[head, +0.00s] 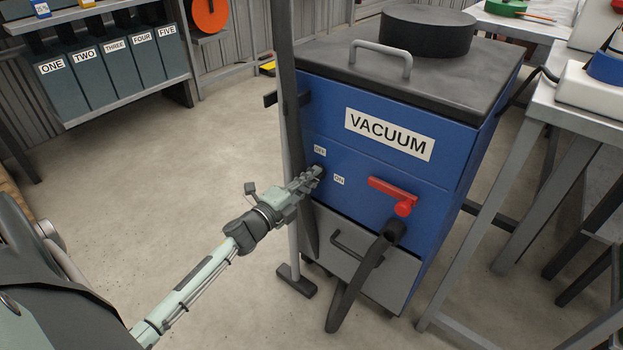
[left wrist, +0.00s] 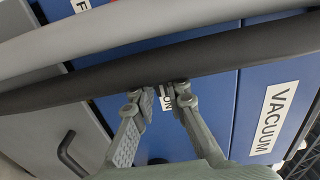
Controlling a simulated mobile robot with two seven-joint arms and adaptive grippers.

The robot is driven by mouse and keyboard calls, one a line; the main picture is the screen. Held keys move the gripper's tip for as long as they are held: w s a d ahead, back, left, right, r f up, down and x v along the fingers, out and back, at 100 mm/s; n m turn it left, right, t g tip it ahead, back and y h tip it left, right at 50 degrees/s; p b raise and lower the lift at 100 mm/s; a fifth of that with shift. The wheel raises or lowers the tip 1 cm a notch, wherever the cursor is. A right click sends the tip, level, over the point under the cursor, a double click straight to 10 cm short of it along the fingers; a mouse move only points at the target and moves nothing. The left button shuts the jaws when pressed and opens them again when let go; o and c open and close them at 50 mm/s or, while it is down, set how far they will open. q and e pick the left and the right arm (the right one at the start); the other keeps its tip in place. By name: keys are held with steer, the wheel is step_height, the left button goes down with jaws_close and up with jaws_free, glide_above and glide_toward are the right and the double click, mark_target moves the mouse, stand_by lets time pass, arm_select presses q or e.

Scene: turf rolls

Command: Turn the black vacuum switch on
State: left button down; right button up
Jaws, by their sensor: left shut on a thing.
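The blue vacuum (head: 455,155) stands in the middle of the head view, with a VACUUM sign on its front; the sign also shows in the left wrist view (left wrist: 272,117). My right gripper is not in view.
A red handle (head: 392,190) and a thick black pipe (head: 365,270) sit to the right. A metal table (head: 575,112) stands at right. The floor at left is clear.

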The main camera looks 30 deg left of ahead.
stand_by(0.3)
arm_select(q)
steer(key=c, duration=1.5)
jaws_free()
steer(key=shift+c, duration=0.2)
steer(key=s, duration=1.2)
steer(key=shift+a, duration=0.45)
